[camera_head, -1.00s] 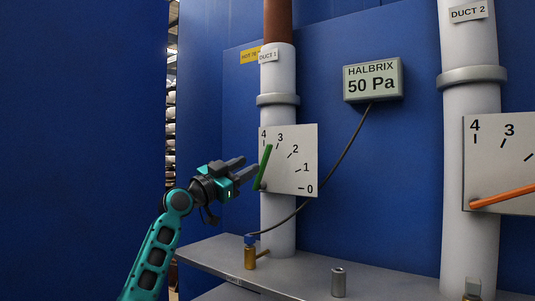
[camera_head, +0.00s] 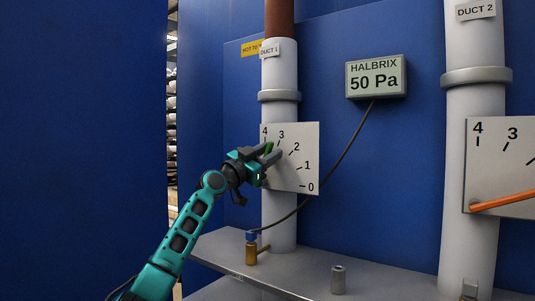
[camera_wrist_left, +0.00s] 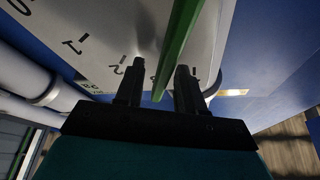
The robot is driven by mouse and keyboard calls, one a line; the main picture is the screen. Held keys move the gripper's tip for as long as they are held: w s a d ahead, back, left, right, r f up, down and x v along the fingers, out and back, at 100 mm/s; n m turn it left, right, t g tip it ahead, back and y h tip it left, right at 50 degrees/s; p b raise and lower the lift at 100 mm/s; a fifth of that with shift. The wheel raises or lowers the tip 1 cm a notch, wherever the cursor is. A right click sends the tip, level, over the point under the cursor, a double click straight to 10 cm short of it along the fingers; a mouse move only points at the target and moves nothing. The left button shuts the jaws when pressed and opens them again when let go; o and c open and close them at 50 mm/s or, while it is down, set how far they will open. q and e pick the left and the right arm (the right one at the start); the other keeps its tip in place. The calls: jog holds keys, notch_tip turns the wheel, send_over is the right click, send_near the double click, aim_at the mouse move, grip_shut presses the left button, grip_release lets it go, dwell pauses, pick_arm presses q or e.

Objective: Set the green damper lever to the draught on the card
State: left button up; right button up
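The green damper lever (camera_head: 268,147) on the white dial plate (camera_head: 305,168) of DUCT 1 is mostly hidden behind my left gripper (camera_head: 275,151) in the head view. Its visible tip lies between marks 4 and 3. In the left wrist view the lever (camera_wrist_left: 181,30) runs down between the two fingers of the left gripper (camera_wrist_left: 160,68). The fingers are apart, with a gap on each side of the lever. The HALBRIX display (camera_head: 375,78) reads 50 Pa. No card is readable. My right gripper is out of view.
The DUCT 2 pipe (camera_head: 470,120) stands at right with its own dial plate (camera_head: 520,195) and orange lever (camera_head: 505,200). A grey shelf (camera_head: 300,275) below holds a brass valve (camera_head: 251,250) and a grey cylinder (camera_head: 338,280). A black cable (camera_head: 340,155) hangs from the display.

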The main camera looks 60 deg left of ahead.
pick_arm(q)
jog(key=c, duration=0.5)
grip_shut()
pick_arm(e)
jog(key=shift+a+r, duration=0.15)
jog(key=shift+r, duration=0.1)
pick_arm(q)
jog(key=shift+f, duration=0.1)
jog(key=m+b, duration=0.1)
jog(key=d+f+m+h+b, duration=0.1)
jog(key=b, duration=0.1)
jog(key=m+h+b, duration=0.1)
jog(key=m+b, duration=0.1)
jog(key=shift+w+d+f, duration=0.25)
jog(key=shift+w+d, duration=0.1)
jog(key=shift+d, duration=0.05)
jog(key=shift+w+d+f+m+g+h, duration=0.15)
jog(key=shift+d+m+g+h, duration=0.25)
jog(key=shift+m, duration=0.5)
jog(key=shift+d, duration=0.1)
jog(key=o, duration=0.5)
grip_release()
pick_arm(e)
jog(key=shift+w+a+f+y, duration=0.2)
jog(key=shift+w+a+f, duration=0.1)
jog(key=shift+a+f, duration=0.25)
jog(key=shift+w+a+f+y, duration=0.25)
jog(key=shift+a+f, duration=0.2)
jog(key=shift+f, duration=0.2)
